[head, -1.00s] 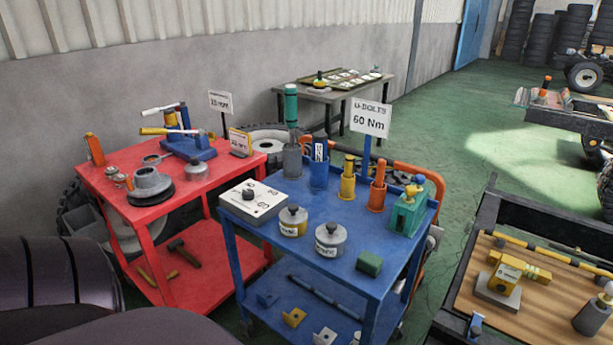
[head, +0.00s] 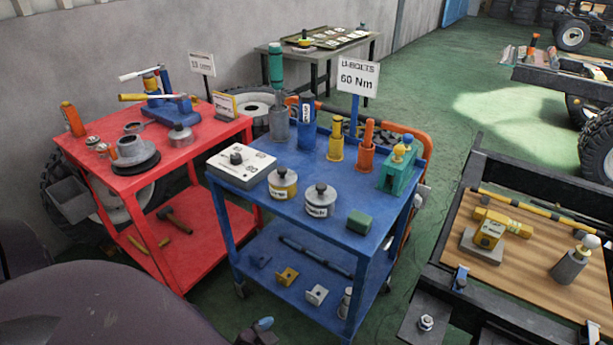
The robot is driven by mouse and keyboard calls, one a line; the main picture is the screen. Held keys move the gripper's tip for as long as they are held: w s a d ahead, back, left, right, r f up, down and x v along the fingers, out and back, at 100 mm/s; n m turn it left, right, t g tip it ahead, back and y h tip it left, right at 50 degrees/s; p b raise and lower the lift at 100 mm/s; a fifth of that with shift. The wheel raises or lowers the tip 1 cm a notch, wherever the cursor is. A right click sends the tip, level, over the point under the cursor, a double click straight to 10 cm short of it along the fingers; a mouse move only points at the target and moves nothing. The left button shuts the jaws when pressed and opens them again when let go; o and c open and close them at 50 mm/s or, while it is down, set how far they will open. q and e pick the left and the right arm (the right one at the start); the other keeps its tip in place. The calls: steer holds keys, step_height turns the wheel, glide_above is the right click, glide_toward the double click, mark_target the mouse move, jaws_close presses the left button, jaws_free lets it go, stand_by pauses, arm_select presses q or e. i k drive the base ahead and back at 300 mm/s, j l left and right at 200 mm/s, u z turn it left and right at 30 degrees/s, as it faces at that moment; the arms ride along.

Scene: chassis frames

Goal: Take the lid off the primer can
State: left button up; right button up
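Two squat metal cans with dark-knobbed lids stand upright near the front left of the blue cart's top. The left can (head: 283,185) has a yellow label and the right can (head: 320,203) a pale one. The lettering is too small to tell which is primer. Both lids look seated. I see no clear gripper; a large dark rounded part of mine fills the lower left. A small dark piece with a pale blue tip shows at the bottom edge, and I cannot tell whether it belongs to a gripper. Nothing touches the cans.
A red cart (head: 182,160) stands left. A chassis frame with a wooden board (head: 520,240) stands right, across a strip of green floor.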

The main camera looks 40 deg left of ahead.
mark_target(321, 193)
steer(key=u, duration=1.1)
